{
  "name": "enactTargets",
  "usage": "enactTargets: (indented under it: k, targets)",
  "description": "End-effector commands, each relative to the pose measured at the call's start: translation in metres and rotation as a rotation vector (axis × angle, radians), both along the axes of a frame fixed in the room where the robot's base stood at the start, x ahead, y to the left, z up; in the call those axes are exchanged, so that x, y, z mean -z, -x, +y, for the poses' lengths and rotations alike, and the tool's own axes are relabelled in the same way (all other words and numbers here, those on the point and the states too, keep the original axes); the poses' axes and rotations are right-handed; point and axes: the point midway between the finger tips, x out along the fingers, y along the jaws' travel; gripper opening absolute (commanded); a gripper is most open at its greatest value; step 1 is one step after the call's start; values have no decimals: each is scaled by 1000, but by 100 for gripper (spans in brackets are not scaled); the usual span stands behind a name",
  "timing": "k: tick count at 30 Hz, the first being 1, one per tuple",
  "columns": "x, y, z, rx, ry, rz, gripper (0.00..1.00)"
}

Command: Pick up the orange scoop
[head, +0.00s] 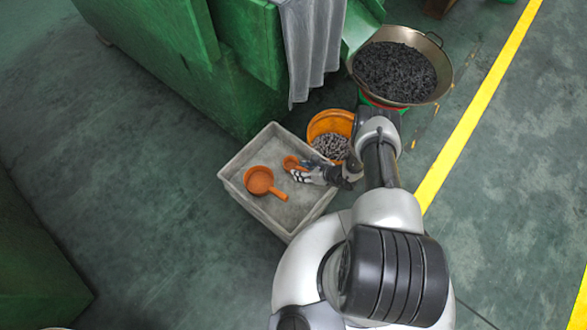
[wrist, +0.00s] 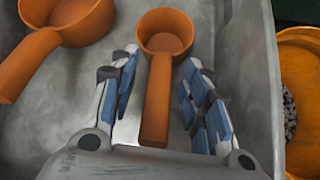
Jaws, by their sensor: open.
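Two orange scoops lie in a grey bin (head: 240,188). The larger scoop (head: 260,181) is at the left of the bin, its handle pointing right in the head view; it shows at the upper left of the wrist view (wrist: 60,30). The smaller scoop (head: 290,162) is by my gripper (head: 303,171). In the wrist view the smaller scoop (wrist: 160,75) has its cup ahead of my fingers and its handle between them. My gripper (wrist: 160,80) is open, with gaps visible on both sides of the handle. Whether the fingers reach handle height is hard to tell.
An orange bowl (head: 331,124) with small metal parts stands right beside the bin. A wide pan (head: 440,84) of dark parts stands behind it. A green machine (head: 175,70) with a grey cloth (head: 311,40) is behind the bin.

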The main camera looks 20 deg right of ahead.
Motion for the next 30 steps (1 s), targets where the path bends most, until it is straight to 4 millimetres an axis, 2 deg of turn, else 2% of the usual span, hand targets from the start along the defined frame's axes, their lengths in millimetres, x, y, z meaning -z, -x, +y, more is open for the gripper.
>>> enactTargets:
  k: [6,24,30]
  targets:
    - [-1,0,0,0,0,0,42]
    - [-1,0,0,0,0,0,2]
    - [-1,0,0,0,-1,-1,0]
